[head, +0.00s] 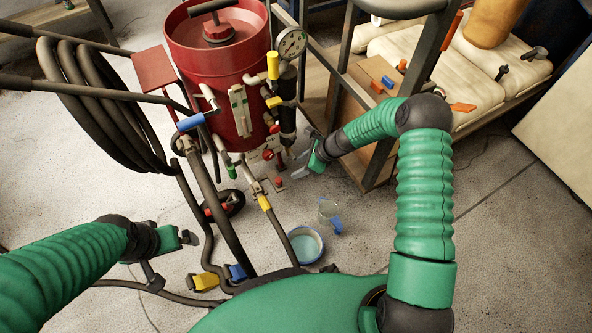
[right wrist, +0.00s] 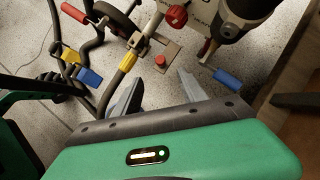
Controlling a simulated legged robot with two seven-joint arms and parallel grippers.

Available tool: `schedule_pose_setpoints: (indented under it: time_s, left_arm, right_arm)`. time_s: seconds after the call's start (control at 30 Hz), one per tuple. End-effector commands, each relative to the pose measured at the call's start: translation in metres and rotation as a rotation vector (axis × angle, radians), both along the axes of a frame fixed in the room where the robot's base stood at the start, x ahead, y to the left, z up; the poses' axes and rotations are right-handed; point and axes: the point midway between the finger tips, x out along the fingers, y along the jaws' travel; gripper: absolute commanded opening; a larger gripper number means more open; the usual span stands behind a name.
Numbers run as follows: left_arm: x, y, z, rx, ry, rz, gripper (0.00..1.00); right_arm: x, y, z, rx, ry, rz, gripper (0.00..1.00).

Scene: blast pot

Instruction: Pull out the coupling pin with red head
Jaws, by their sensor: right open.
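A small red head (head: 278,181), which looks like the coupling pin's, sits at a metal bracket low in front of the red blast pot (head: 215,80). In the right wrist view the red head (right wrist: 160,60) sits on the flat bracket plate (right wrist: 160,50) beside a yellow-sleeved hose end (right wrist: 129,60). My right gripper (head: 297,165) is just right of the bracket. In the right wrist view its two grey fingers (right wrist: 160,77) are spread and empty, with the red head just beyond their tips. My left gripper (head: 188,238) is low at left, away from the pot; its jaws are unclear.
A gauge (head: 292,43), valves and hoses crowd the pot's front. Coiled black hose (head: 95,100) hangs at left. A blue-rimmed bowl (head: 305,244) and a clear cup (head: 328,212) are on the floor. A shelf frame (head: 375,165) stands close right of my right gripper.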

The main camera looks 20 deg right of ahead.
Motion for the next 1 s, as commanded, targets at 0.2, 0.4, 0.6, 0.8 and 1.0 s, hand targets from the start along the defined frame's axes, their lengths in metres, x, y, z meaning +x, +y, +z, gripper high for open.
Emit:
schedule_pose_setpoints:
  time_s: [0.2, 0.4, 0.6, 0.8, 1.0]
  left_arm:
    - [0.0, -0.001, -0.032, 0.0, 0.0, -0.001, 1.0]
    - [0.0, -0.001, -0.061, 0.0, 0.001, -0.001, 1.0]
    - [0.0, -0.001, -0.086, 0.0, 0.001, 0.0, 1.0]
    - [0.0, -0.001, -0.096, 0.0, 0.001, -0.001, 1.0]
    - [0.0, -0.001, -0.095, 0.0, 0.001, -0.001, 1.0]
  right_arm:
    - [0.013, 0.021, -0.046, -0.004, 0.002, 0.007, 0.49]
    - [0.027, 0.044, -0.087, -0.007, 0.002, 0.009, 0.49]
    - [0.04, 0.062, -0.122, -0.008, 0.0, 0.009, 0.49]
    - [0.047, 0.071, -0.135, -0.008, 0.001, 0.008, 0.49]
    - [0.047, 0.071, -0.135, -0.008, 0.001, 0.007, 0.49]
